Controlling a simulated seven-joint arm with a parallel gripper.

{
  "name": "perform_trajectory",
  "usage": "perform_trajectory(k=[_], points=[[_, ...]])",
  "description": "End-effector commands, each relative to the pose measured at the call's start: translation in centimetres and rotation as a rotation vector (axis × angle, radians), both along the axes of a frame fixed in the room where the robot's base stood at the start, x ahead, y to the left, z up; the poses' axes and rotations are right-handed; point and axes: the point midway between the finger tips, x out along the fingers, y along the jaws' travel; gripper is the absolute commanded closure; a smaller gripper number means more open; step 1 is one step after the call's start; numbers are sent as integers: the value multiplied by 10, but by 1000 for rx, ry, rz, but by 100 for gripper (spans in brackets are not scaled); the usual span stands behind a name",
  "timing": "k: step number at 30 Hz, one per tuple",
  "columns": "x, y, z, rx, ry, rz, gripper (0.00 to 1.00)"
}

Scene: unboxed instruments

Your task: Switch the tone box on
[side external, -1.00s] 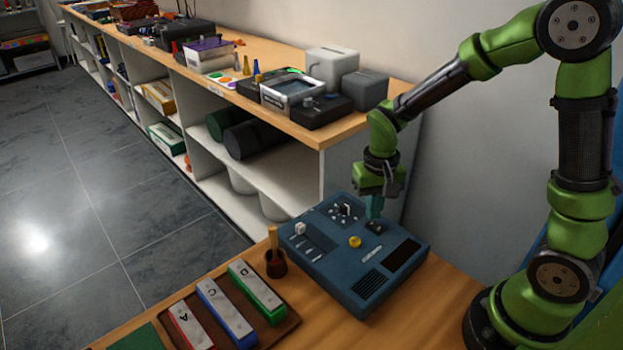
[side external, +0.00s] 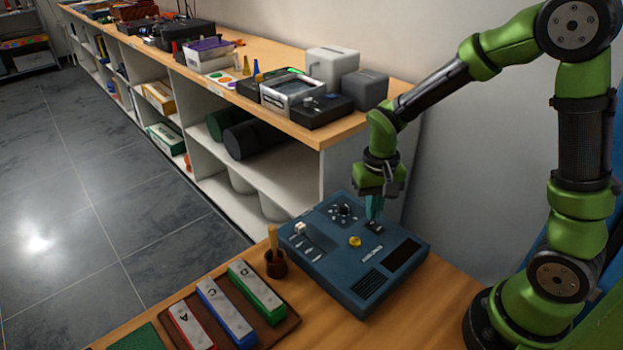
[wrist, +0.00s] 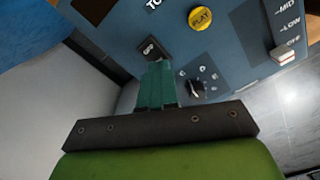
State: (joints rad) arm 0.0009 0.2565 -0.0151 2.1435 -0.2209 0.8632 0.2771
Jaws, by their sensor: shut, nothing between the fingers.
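The tone box (side external: 330,262) is a flat blue unit on the wooden table. It carries a round yellow PLAY button (side external: 354,241), a black rotary knob (side external: 343,209) and a slider with a white cap (side external: 300,228). A small black rocker switch (side external: 376,228) sits near its back right; it also shows in the wrist view (wrist: 149,47). In the wrist view the slider cap (wrist: 283,55) is beside the lowest mark, under LOW. My gripper (side external: 373,216) is shut and empty, pointing down, its teal fingertips (wrist: 157,64) at the switch. Contact is hard to tell.
A wooden cup with a beater (side external: 276,262) stands left of the box. A tray of lettered chime bars (side external: 228,312) lies in front of it. A shelf unit (side external: 322,143) with instruments stands behind. The table right of the box is bare.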

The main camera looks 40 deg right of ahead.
Motion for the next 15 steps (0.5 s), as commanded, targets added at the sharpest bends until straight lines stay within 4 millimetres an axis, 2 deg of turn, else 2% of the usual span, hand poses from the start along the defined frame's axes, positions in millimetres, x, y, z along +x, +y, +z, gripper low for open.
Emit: perform_trajectory(k=[15], points=[[0, 0, -8, 0, 2, -1, 100]])
